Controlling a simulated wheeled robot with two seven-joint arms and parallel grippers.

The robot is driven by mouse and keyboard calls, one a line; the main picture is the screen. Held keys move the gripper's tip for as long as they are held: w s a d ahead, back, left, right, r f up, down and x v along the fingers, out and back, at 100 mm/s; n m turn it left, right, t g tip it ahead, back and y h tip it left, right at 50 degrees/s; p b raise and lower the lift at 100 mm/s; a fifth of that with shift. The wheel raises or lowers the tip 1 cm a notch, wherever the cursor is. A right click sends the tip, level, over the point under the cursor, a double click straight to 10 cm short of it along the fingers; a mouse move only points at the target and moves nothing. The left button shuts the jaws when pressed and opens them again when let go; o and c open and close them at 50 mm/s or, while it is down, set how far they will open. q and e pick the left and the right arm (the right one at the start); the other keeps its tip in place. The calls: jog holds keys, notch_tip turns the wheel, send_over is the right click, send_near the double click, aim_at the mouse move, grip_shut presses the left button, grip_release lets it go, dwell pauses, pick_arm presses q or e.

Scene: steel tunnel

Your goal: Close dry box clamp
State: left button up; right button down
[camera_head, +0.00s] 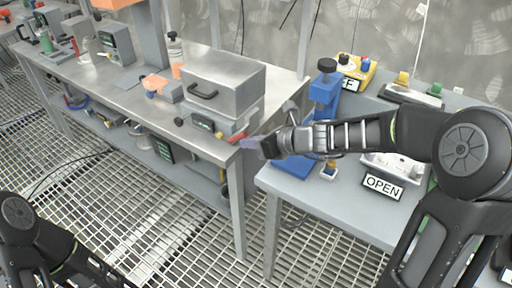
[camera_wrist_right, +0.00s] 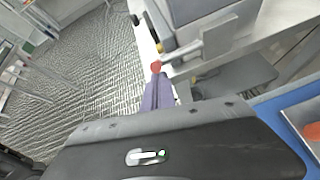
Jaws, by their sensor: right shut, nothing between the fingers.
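The dry box appears to be the grey metal box (camera_head: 225,82) with a black handle on the left bench; its lower part shows at the top of the right wrist view (camera_wrist_right: 195,12). A clamp lever with a red tip (camera_head: 219,135) is at its front right corner; the red tip (camera_wrist_right: 156,66) also shows in the wrist view, just beyond my fingers. I cannot tell if the clamp is latched. My right gripper (camera_head: 247,143), with purple fingers (camera_wrist_right: 158,92), is shut and empty, just right of the red tip. Contact is unclear. My left gripper is out of view.
The left bench (camera_head: 140,95) holds several instruments. The right table (camera_head: 290,185) has a blue stand (camera_head: 325,92), a yellow box (camera_head: 358,70) and an OPEN sign (camera_head: 383,187). A narrow gap separates the two. Grating floor (camera_head: 150,220) is open in front.

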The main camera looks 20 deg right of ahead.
jog(key=shift+a+r+p, duration=0.1)
jog(key=shift+r+p, duration=0.15)
jog(key=shift+p, duration=0.5)
dwell(0.6)
